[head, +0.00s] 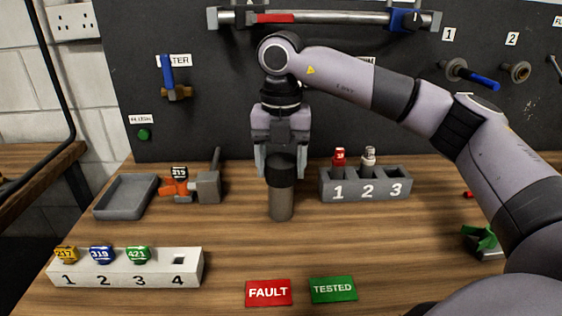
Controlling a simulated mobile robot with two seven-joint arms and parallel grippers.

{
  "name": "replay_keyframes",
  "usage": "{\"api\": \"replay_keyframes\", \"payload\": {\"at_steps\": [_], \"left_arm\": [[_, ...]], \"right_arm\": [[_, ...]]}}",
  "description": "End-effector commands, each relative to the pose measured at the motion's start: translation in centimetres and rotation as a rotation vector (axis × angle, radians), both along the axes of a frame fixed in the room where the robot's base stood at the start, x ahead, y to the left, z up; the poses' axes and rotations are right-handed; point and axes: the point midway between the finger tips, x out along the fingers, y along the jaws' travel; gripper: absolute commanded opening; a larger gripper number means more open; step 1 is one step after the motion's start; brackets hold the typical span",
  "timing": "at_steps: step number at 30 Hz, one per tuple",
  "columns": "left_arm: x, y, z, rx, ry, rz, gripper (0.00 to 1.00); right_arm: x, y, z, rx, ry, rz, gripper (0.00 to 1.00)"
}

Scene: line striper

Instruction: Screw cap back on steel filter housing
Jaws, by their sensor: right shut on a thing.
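The steel filter housing (281,205) stands upright on the table in the middle of the head view. A dark cap (281,169) sits at its top, in line with it; whether the threads are engaged cannot be told. My right gripper (281,172) points straight down from above and is shut around the dark cap, one finger on each side. The fingers hide part of the cap's sides. My left gripper is not in view.
A grey tray (125,197) and an orange clamp-like tool (182,184) are to the left. A grey numbered block (366,185) stands close on the right. A white numbered rack (125,267), a red FAULT plate (268,292) and a green TESTED plate (333,289) lie in front.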

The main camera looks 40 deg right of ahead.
Motion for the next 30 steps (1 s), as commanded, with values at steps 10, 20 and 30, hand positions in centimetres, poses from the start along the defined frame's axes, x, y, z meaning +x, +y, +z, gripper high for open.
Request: {"api": "replay_keyframes", "payload": {"at_steps": [10, 20, 30], "left_arm": [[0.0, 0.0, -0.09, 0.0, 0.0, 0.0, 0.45], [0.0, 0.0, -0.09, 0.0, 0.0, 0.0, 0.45], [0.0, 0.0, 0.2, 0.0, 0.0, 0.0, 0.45]], "right_arm": [[0.01, -0.01, -0.25, 0.0, 0.0, 0.0, 0.84], [0.0, -0.01, -0.24, 0.0, 0.0, 0.0, 0.85], [0.0, 0.0, -0.16, 0.001, 0.001, 0.062, 0.85]]}}
